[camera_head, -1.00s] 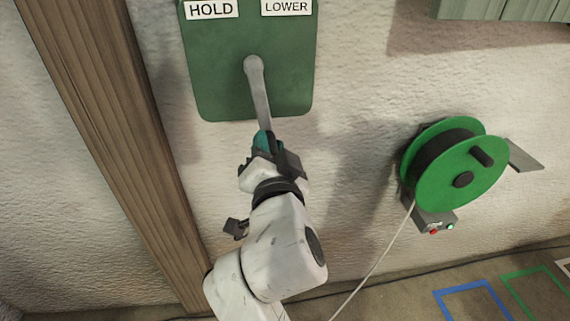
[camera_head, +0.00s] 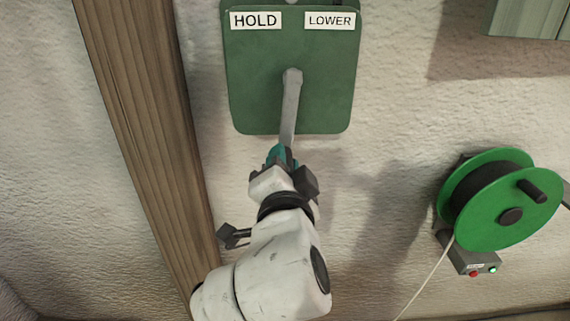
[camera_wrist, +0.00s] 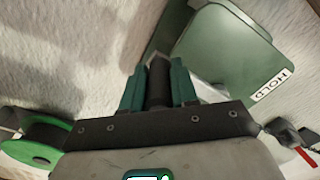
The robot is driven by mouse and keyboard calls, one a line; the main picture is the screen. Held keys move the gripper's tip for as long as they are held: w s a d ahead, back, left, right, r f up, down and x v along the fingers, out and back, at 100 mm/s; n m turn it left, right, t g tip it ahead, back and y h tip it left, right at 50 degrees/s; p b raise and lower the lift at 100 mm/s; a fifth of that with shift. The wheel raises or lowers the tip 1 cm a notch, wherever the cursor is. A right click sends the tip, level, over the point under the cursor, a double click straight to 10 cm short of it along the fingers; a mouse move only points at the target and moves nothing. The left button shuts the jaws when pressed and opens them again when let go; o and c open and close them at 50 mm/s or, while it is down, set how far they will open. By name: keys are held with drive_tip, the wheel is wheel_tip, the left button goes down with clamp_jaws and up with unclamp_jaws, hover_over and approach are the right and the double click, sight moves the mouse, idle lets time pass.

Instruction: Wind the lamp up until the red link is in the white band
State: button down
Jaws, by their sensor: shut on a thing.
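A green plate (camera_head: 292,110) with white HOLD (camera_head: 256,20) and LOWER (camera_head: 330,21) labels is on the wall. A grey crank arm (camera_head: 290,105) hangs from its middle, pointing almost straight down and slightly left. My gripper (camera_head: 281,157) is at the crank's lower end. In the wrist view its two teal fingers are shut on a dark round crank handle (camera_wrist: 158,83). The lamp does not show. I cannot identify the red link or white band; a small red strip (camera_wrist: 306,154) lies at the wrist view's right edge.
A wooden post (camera_head: 140,130) stands left of the plate. A green cable reel (camera_head: 500,205) with a pale cord is on the wall at right, above a small box (camera_head: 468,257) with red and green buttons. A green panel (camera_head: 525,18) is at upper right. The wall below the plate is bare.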

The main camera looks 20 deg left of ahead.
drive_tip(key=c, duration=0.9)
unclamp_jaws()
drive_tip(key=shift+o, duration=0.2)
drive_tip(key=v, duration=1)
drive_tip(key=shift+s, duration=0.4)
